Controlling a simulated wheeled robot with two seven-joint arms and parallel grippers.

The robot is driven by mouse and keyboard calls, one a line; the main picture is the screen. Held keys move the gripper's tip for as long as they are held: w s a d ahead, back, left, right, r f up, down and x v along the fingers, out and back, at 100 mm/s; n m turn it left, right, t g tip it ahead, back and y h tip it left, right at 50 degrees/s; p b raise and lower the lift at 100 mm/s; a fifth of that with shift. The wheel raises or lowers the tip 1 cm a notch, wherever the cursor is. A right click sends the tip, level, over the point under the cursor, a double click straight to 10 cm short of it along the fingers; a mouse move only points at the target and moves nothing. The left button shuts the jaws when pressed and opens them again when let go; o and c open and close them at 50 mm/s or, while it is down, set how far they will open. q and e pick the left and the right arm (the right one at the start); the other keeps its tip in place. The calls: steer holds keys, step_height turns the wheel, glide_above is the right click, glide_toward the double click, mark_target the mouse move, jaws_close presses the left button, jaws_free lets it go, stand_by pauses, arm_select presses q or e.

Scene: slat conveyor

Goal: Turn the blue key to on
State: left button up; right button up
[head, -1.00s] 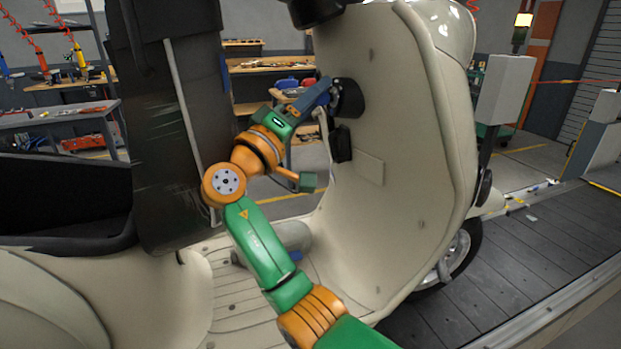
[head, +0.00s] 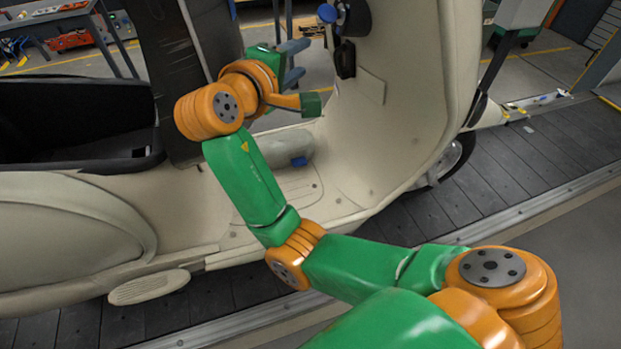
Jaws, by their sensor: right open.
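The blue key (head: 327,13) sits in a round black lock (head: 353,18) on the inner face of the cream scooter's leg shield (head: 408,60), near the top of the head view. I cannot tell which position the key is turned to. My right gripper (head: 306,58) is open and empty, with its two grey-blue fingers spread apart and pointing right. It is below and left of the key and apart from it. My left gripper is not in view.
A black box-like part (head: 345,60) is on the shield below the lock. The black seat compartment (head: 75,125) is at the left. The scooter stands on the dark slat conveyor (head: 520,160).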

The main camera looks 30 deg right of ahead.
steer(key=s+f+y, duration=0.3)
steer(key=f, duration=0.9)
steer(key=s+a+f+m+g+y, duration=0.1)
steer(key=s+f+y, duration=0.2)
steer(key=f, duration=1)
steer(key=shift+y, duration=0.7)
steer(key=p+v, duration=0.5)
steer(key=shift+s+a+r+p, duration=0.2)
steer(key=shift+a+r+p, duration=0.1)
steer(key=shift+p, duration=0.1)
steer(key=shift+f, duration=0.1)
